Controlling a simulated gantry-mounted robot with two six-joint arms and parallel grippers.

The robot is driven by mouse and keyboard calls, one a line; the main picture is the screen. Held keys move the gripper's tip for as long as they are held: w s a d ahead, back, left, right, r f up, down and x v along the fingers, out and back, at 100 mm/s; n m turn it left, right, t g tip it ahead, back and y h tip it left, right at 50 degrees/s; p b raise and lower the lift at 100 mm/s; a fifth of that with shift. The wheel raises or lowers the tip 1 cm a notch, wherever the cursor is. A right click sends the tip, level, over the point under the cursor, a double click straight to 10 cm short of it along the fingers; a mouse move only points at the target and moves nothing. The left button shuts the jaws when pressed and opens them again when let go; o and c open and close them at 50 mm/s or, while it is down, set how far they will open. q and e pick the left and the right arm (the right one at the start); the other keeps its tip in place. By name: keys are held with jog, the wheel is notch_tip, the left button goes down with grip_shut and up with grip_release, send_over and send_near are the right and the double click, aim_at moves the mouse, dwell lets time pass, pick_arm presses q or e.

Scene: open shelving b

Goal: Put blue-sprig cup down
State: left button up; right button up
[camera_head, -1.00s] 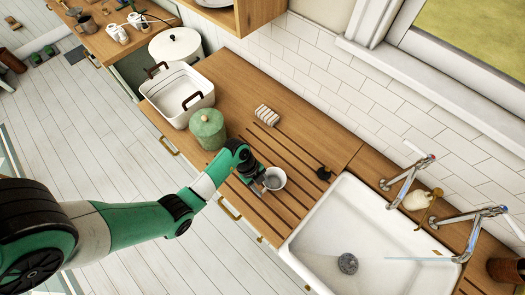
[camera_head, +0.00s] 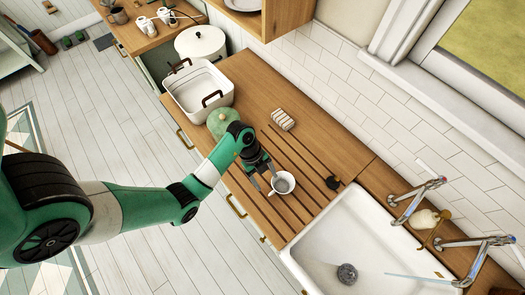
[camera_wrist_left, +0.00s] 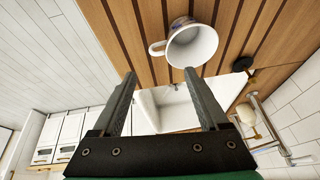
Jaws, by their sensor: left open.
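The white cup (camera_head: 284,183) stands on the grooved wooden draining board, left of the sink. Its open top shows in the head view; its sprig pattern is too small to tell there. In the left wrist view the cup (camera_wrist_left: 193,46) lies beyond my fingertips, with its handle toward the left and a little dark blue pattern on its side. My left gripper (camera_head: 263,186) is open just left of the cup. In the left wrist view my gripper (camera_wrist_left: 160,76) has its fingers apart with nothing between them. My right gripper is not in view.
A white sink (camera_head: 335,240) lies right of the cup. A black stopper (camera_head: 332,183) and a striped block (camera_head: 283,120) are nearby. A green canister (camera_head: 222,122) stands behind my wrist, beside a white tub (camera_head: 190,103). Bare wood (camera_head: 270,85) lies toward the wall.

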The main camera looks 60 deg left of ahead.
pick_arm(q)
jog(key=v, duration=0.4)
jog(key=shift+r, duration=0.1)
